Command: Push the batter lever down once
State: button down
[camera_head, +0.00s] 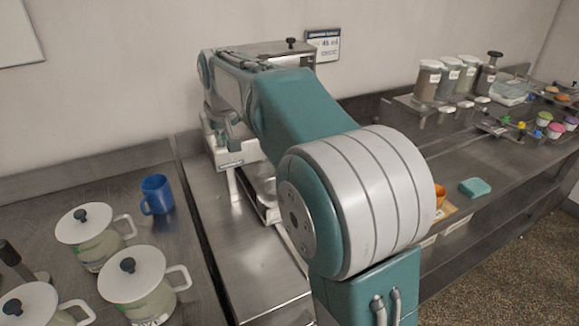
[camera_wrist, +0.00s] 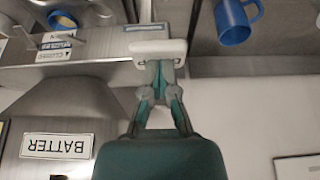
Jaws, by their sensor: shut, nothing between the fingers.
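The batter dispenser shows in the wrist view as a grey metal hopper (camera_wrist: 75,103) with an upside-down BATTER label (camera_wrist: 57,145). A white, rounded bar (camera_wrist: 158,48), which looks like the lever's handle, lies across the tips of my gripper (camera_wrist: 158,68). The fingers are shut and empty, close against the bar; I cannot tell whether they touch it. In the head view my gripper (camera_head: 226,134) is beside the dispenser's white front part (camera_head: 236,154), and my arm hides most of the dispenser.
A blue mug (camera_head: 157,195) and several lidded white jugs (camera_head: 143,275) stand on the left counter. Bare steel counter (camera_head: 245,260) lies below the dispenser. Ingredient jars (camera_head: 428,80) and a teal sponge (camera_head: 475,187) are on the right counter. A small sign (camera_head: 324,45) is on the wall.

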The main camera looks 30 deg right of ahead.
jog(key=shift+r, duration=2.6)
notch_tip(320, 180, up, 6)
jog(key=s+f, duration=0.3)
jog(key=s, duration=0.6)
jog(key=s+f, duration=0.2)
jog(key=s, duration=0.7)
jog(key=s+f+t, duration=0.1)
jog(key=s+f, duration=1.2)
jog(key=s, duration=0.1)
jog(key=shift+s+f, duration=0.3)
jog(key=shift+s, duration=0.05)
dwell(0.5)
